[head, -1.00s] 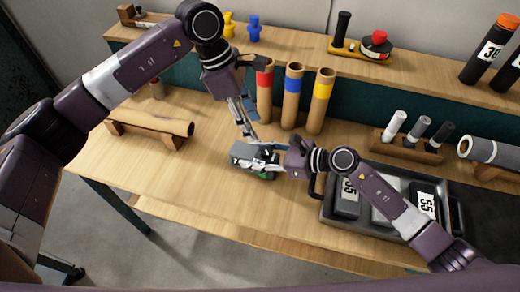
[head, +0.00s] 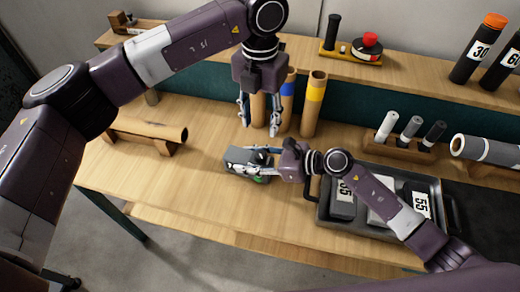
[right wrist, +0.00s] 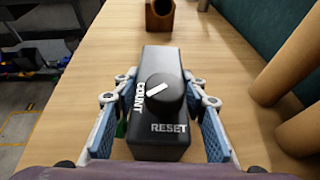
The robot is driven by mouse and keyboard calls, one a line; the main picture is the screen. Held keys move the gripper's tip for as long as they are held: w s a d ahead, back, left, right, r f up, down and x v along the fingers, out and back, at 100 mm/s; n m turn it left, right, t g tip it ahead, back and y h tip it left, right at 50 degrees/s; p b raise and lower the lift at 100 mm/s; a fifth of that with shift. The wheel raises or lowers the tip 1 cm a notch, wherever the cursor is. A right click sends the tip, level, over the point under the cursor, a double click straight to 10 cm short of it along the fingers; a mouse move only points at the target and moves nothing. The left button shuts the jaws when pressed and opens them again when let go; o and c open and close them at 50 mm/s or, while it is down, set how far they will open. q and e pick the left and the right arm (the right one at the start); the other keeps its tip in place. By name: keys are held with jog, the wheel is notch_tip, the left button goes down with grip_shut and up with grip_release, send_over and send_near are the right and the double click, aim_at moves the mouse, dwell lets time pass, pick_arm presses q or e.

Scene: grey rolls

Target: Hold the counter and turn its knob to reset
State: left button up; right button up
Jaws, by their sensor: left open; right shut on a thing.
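The counter (head: 240,156) is a dark box on the wooden table. In the right wrist view the counter (right wrist: 157,62) has a round black knob (right wrist: 172,99) on top and the words COUNT and RESET. The knob's white mark slants, with its lower-left end close to COUNT. My right gripper (head: 258,160) is shut on the counter, with a blue-padded finger on each side in the wrist view (right wrist: 158,128). My left gripper (head: 259,116) is open and empty, pointing down above and behind the counter, apart from it. A small green part shows beside the counter.
A tray (head: 322,217) of numbered blocks lies right of the counter. A brown roll (head: 150,130) rests on a stand at left. The table's front left is clear.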

aim_at(260, 154)
pick_arm(q)
notch_tip(260, 154, down, 12)
jog(key=shift+r, duration=0.1)
dwell(0.5)
grip_shut()
jog(key=shift+n, duration=0.4)
jog(key=n, duration=0.3)
jog(key=shift+n, duration=2.5)
